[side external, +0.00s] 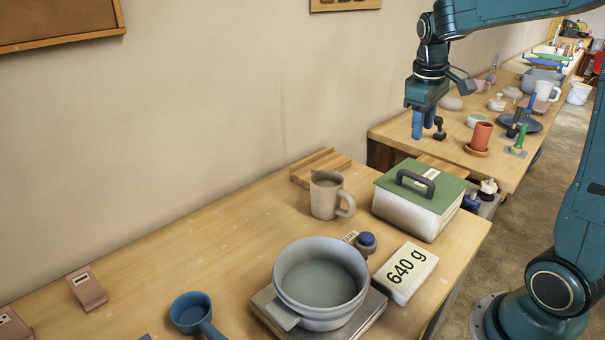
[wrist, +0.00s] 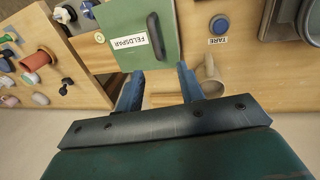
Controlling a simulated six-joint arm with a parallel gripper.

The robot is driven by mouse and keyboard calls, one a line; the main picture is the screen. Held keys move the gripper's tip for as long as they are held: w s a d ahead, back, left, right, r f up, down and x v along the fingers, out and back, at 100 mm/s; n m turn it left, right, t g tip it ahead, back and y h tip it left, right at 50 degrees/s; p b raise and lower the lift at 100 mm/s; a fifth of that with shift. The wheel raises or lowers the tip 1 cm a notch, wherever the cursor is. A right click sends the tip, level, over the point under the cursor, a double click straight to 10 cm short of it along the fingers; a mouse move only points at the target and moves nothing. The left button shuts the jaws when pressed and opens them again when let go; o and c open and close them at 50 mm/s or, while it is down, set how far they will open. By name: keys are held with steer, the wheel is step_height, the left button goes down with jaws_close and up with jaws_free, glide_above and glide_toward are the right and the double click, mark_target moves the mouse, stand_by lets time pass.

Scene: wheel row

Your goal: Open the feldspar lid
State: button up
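The feldspar lid (side external: 443,191) is green with a dark bar handle (side external: 415,182) and lies flat on a cream box (side external: 404,216) at the right end of the near table. In the wrist view the lid (wrist: 117,17) shows a white FELDSPAR label (wrist: 130,42), with the handle (wrist: 154,36) near its right side. My gripper (side external: 424,128) is above and behind the box, pointing down, clear of the lid. In the wrist view my gripper (wrist: 158,78) has its two blue fingers apart with nothing between them, near the lid's lower edge.
A grey mug (side external: 324,195) stands left of the box, with a wooden block (side external: 318,163) behind it. Another cluttered table (side external: 495,145) stands behind.

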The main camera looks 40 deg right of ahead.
mark_target(416, 176)
steer(key=shift+w+d+f, duration=0.3)
steer(key=shift+d+f, duration=0.05)
steer(key=shift+d, duration=0.35)
steer(key=shift+f, duration=0.15)
steer(key=d+f, duration=0.1)
steer(key=f, duration=0.8)
steer(key=d+f, duration=0.1)
steer(key=f, duration=0.3)
steer(key=shift+d+f, duration=0.15)
steer(key=shift+d, duration=0.15)
jaws_close()
